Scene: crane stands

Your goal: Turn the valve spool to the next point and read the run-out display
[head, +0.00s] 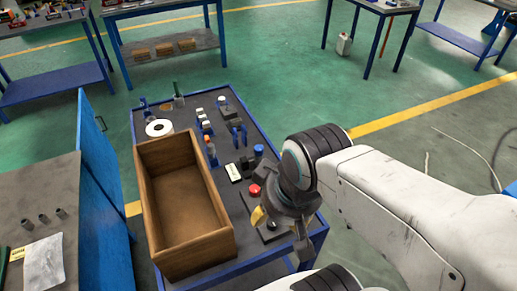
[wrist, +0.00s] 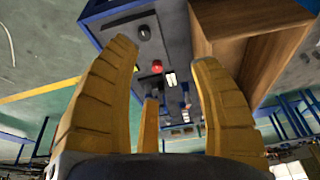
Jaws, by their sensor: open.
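My gripper (head: 279,230) hangs over the near right part of a blue-framed bench in the head view. Its yellow fingers spread wide and empty in the wrist view (wrist: 164,56). A red round knob (head: 255,190) is beside the gripper; it also shows between the fingers in the wrist view (wrist: 157,66), with a dark knob (wrist: 144,32) beyond it. A small pale-faced block (head: 233,172), possibly the display, lies left of the red knob; no reading is legible. I cannot tell which part is the valve spool. The gripper partly hides the bench's near right corner.
An open wooden crate (head: 185,262) fills the bench's left side. A white ring-shaped roll (head: 159,128) and several small blue and grey fixtures (head: 238,134) stand behind. A blue panel (head: 104,190) and another bench lie left.

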